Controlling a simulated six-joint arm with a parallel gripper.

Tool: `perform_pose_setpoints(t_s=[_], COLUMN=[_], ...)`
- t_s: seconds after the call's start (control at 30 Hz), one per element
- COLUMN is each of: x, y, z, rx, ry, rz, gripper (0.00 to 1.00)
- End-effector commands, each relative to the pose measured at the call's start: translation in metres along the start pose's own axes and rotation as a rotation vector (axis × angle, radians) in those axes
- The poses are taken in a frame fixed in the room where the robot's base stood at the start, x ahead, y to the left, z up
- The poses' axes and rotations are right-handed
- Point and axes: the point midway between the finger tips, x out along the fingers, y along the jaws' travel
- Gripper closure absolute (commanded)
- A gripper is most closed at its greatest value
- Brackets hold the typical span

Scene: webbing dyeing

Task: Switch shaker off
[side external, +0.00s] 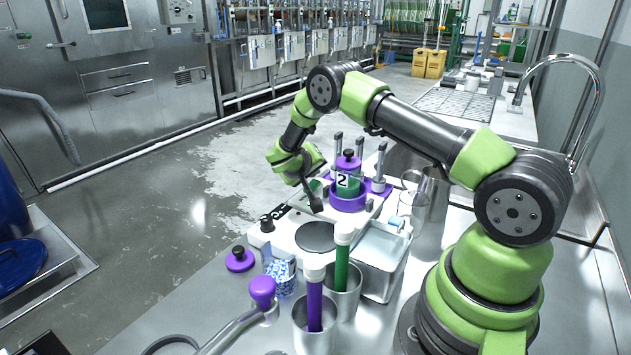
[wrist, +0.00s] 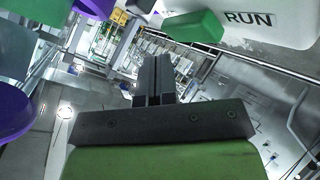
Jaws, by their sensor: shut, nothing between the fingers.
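The shaker (side external: 282,236) is a white unit on the steel bench. Its rear part carries a purple holder (side external: 348,202) with a vessel marked 2 (side external: 346,181). In the wrist view a green rocker-like switch (wrist: 195,27) shows at the top, beside the word RUN on a white housing (wrist: 275,18). Its on or off position cannot be told. My gripper (side external: 316,207) points down over the white unit, left of the purple holder. In the wrist view its dark fingers (wrist: 153,75) are together and empty, apart in the picture from the green switch. Contact in depth is unclear.
A dark round plate (side external: 316,236) lies in front of my gripper. A steel jug (side external: 433,195) stands right.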

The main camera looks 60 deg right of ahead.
Motion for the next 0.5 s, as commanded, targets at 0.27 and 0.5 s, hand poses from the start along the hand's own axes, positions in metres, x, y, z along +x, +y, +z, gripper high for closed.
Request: perform_pose_setpoints(t_s=[0.27,0.5], x=[0.0047,0.0047], y=[-0.0032,-0.0032], z=[0.0032,0.0033], rx=[0.001,0.0], ry=[0.0,0.0], rz=[0.0,0.0], gripper=[1.0,1.0])
